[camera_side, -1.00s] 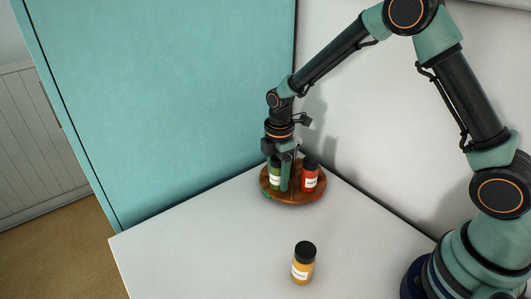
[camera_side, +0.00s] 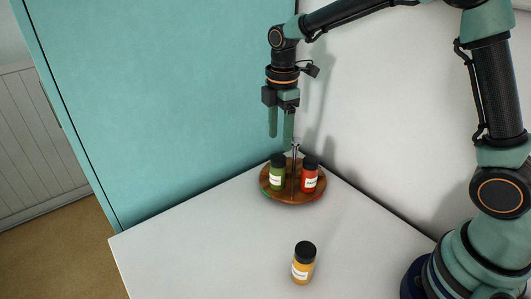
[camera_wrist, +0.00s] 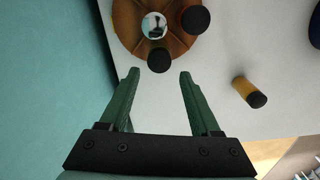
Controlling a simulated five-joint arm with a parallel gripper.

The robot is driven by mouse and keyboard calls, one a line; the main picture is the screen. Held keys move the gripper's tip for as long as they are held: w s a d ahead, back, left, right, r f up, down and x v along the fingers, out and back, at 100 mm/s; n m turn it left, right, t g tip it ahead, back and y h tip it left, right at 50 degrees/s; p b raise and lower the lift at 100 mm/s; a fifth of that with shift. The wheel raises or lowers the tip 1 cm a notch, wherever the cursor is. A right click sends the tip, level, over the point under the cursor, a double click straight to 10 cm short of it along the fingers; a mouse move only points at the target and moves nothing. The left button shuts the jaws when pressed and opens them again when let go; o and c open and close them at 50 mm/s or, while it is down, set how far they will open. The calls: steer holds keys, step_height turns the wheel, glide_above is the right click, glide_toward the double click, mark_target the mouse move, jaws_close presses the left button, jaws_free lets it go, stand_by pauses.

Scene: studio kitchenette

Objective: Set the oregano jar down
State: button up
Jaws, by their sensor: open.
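The green jar (camera_side: 277,173), likely the oregano, has a black lid and a white label too small to read. It stands upright on the left part of a round wooden carousel (camera_side: 292,200). In the wrist view its black lid (camera_wrist: 159,60) lies just beyond the fingertips, with the carousel (camera_wrist: 128,22) around it. My gripper (camera_side: 281,138) is open and empty, above the green jar and apart from it. In the wrist view the two fingers of my gripper (camera_wrist: 159,73) are spread wide.
A red jar (camera_side: 309,177) stands on the carousel's right part, beside a metal centre post (camera_side: 295,155). A yellow jar (camera_side: 303,265) stands alone near the counter's front. A teal panel (camera_side: 180,100) rises at the left. The counter (camera_side: 220,245) between is clear.

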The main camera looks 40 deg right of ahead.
steer(key=s+d+r+m+t, duration=0.2)
steer(key=s+r+m, duration=0.2)
steer(key=s+m, duration=0.4)
steer(key=s+d+r+m+t, duration=0.3)
steer(key=s+r+m, duration=0.2)
steer(key=s+m, duration=0.2)
steer(key=shift+s+m+t, duration=0.3)
steer(key=shift+s+m, duration=0.1)
steer(key=shift+m, duration=0.1)
